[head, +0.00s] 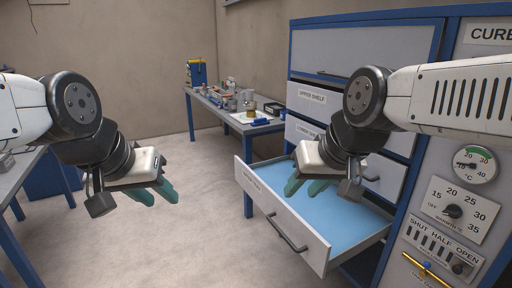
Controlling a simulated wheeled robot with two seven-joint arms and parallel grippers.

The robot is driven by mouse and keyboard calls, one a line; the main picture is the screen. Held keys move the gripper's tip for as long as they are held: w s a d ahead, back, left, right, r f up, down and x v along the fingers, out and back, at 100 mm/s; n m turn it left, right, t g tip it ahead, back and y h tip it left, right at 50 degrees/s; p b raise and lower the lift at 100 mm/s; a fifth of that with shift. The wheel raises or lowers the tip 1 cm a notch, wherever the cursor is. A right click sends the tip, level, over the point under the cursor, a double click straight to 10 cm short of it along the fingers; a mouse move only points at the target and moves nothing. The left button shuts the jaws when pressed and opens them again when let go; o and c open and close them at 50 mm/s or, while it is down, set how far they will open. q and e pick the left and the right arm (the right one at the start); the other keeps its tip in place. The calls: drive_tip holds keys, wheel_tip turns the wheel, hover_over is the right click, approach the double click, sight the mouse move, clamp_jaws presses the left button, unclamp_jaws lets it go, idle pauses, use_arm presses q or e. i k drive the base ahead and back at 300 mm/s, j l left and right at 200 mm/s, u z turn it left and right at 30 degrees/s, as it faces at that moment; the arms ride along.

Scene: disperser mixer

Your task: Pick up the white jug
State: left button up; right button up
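I cannot make out a white jug in the head view. My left gripper (156,192) hangs in the air at the left over the bare floor, its green fingers apart with nothing seen between them. My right gripper (306,186) is over the pulled-out drawer, its green fingers also apart and seemingly empty. The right gripper hides part of the drawer's inside.
The open drawer (283,231) has a light blue floor that looks empty where visible. It juts from a blue-framed cabinet (365,40) with gauges at right. A workbench (213,106) with small items stands at the back. A grey table (18,168) is at left. The middle floor is clear.

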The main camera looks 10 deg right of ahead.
sight(249, 94)
drive_tip(key=i+j+u, duration=0.3)
drive_tip(key=i+j, duration=0.15)
drive_tip(key=i+j+u, duration=0.3)
drive_tip(key=i, duration=0.4)
drive_tip(key=i+j+u, duration=0.15)
drive_tip(key=i, duration=1.85)
drive_tip(key=i+l+z, duration=0.1)
drive_tip(key=i+z, duration=0.2)
drive_tip(key=i, duration=0.2)
drive_tip(key=i+z, duration=0.3)
drive_tip(key=i, duration=0.2)
drive_tip(key=i+j+z, duration=0.1)
drive_tip(key=i+z, duration=0.2)
drive_tip(key=i, duration=0.2)
drive_tip(key=i+j+z, duration=0.3)
drive_tip(key=i, duration=0.15)
drive_tip(key=i+l+z, duration=0.1)
drive_tip(key=i+z, duration=0.25)
drive_tip(key=i, duration=0.15)
drive_tip(key=i+z, duration=0.35)
drive_tip(key=i, duration=0.15)
drive_tip(key=i+j+z, duration=0.15)
drive_tip(key=i+z, duration=0.2)
drive_tip(key=i, duration=0.15)
